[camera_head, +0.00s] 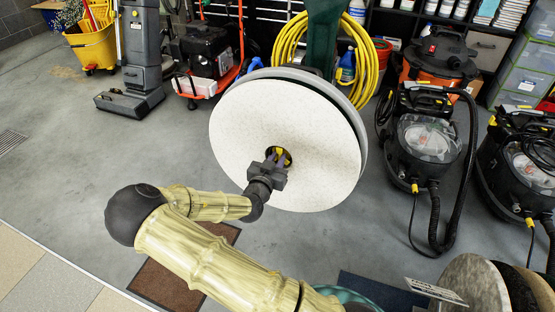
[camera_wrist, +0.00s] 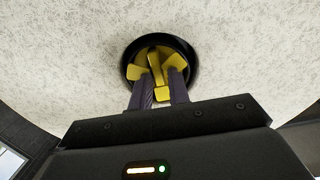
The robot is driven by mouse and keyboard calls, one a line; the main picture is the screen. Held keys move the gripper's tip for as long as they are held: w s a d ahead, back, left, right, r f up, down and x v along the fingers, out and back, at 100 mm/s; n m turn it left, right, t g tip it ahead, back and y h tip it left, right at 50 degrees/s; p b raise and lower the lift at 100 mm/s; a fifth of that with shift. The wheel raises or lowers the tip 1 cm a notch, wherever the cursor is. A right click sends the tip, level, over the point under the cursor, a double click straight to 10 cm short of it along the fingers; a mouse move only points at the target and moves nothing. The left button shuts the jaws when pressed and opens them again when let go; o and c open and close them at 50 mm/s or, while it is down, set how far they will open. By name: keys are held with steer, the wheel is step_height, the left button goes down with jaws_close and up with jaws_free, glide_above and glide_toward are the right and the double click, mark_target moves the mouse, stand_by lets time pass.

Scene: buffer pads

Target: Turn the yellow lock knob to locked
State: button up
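The yellow lock knob (camera_wrist: 155,62) sits in a round black recess at the centre of a pale speckled pad. In the wrist view it has several lobes and a raised middle bar. The round pad (camera_head: 255,125) faces me upright and tilted in the head view. My gripper (camera_head: 277,157) reaches into the recess from the front. In the wrist view, its two dark fingers (camera_wrist: 161,80) stand on either side of a yellow part of the knob and appear closed on it. The fingertips partly hide the knob. I see no lock marking.
Black and clear vacuum machines (camera_head: 425,140) stand on the right. A yellow bucket (camera_head: 95,47) and a grey upright machine (camera_head: 133,60) are at the back left. More round pads (camera_head: 475,285) stand at the bottom right. Grey floor on the left is open.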

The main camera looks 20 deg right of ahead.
jaws_close()
steer(key=m+b, duration=0.1)
steer(key=m, duration=0.1)
steer(key=m+b, duration=0.1)
steer(key=m, duration=0.1)
steer(key=shift+w+f+b, duration=0.1)
steer(key=shift+f+b, duration=0.1)
steer(key=shift+b, duration=0.1)
steer(key=shift+a+m+b, duration=0.1)
steer(key=shift+m+b, duration=0.75)
steer(key=shift+m, duration=0.15)
steer(key=shift+a+r+m, duration=0.1)
steer(key=shift+r+m, duration=0.15)
steer(key=shift+m, duration=0.15)
steer(key=m+b, duration=0.6)
steer(key=b, duration=0.1)
steer(key=shift+a+m+b, duration=0.1)
steer(key=shift+m+b, duration=0.25)
steer(key=shift+m, duration=0.05)
steer(key=shift+b, duration=0.3)
